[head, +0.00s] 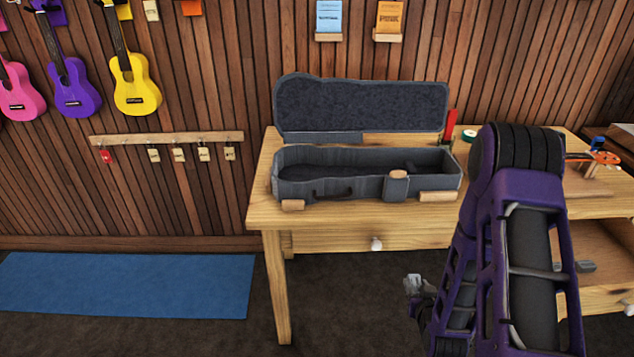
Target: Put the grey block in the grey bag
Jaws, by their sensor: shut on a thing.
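The grey bag (290,188) is an open, ukulele-shaped case on the wooden table. Its lid (360,105) stands up at the back, and its dark padded inside faces up. My gripper (414,286) is low in front of the table, below the drawer knob and well apart from the bag. It is shut on a small light-grey piece, which I take as the grey block; it is too small and too covered by the fingers to make out its shape. My purple arm hides the table's right part.
Small wooden pieces (437,196) sit at the bag's front edge. A blue mat (125,284) covers the floor at left.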

